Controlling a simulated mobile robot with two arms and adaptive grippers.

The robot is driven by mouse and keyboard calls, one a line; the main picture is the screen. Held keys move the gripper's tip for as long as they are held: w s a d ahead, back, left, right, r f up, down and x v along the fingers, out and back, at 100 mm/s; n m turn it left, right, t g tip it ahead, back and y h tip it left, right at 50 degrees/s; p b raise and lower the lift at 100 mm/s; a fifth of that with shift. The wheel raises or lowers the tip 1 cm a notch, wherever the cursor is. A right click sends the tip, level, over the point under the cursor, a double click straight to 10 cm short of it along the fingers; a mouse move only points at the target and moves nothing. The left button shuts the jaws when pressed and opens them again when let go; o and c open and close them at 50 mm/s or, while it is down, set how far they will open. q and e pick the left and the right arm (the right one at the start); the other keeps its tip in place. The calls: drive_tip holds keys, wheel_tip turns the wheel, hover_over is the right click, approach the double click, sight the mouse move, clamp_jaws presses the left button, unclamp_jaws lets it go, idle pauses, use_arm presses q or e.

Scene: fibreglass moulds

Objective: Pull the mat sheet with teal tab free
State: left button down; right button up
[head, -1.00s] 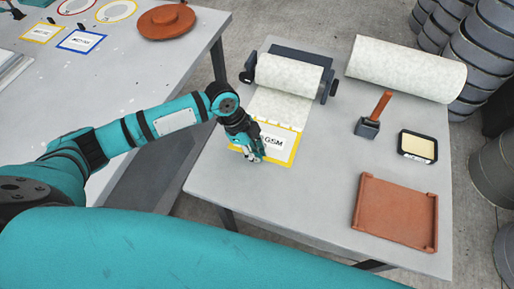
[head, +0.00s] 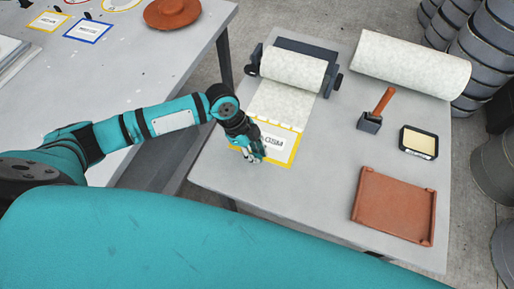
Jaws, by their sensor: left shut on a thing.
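The pale speckled mat sheet (head: 283,104) hangs from a roll (head: 293,67) on a dark stand and runs toward the yellow-framed card (head: 285,158), its lower edge cut in notches. My left gripper (head: 254,157) points down at the left part of the card, beside the sheet's front left corner. It is shut on the sheet's edge, though its fingers hide what lies between them. I cannot make out a teal tab apart from my teal gripper. My right gripper is not in view.
On the same table are a larger loose roll (head: 412,63), a brown-handled tool (head: 376,110), a black tray with a yellow pad (head: 419,143) and an orange-brown tray (head: 394,206). Grey drums (head: 470,40) stand right. A second table (head: 150,60) holds framed cards and a brown disc.

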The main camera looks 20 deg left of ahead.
use_arm(q)
drive_tip(key=shift+s+a+p, duration=0.1)
drive_tip(key=shift+s+p, duration=0.65)
drive_tip(key=shift+s, duration=0.4)
drive_tip(key=shift+s+p, duration=1.35)
drive_tip(key=shift+s, duration=0.95)
drive_tip(key=shift+s, duration=0.2)
drive_tip(key=shift+s+a+p, duration=0.1)
drive_tip(key=shift+s+p, duration=0.35)
drive_tip(key=shift+s, duration=0.15)
drive_tip(key=shift+r+p, duration=2.5)
drive_tip(key=shift+r, duration=0.05)
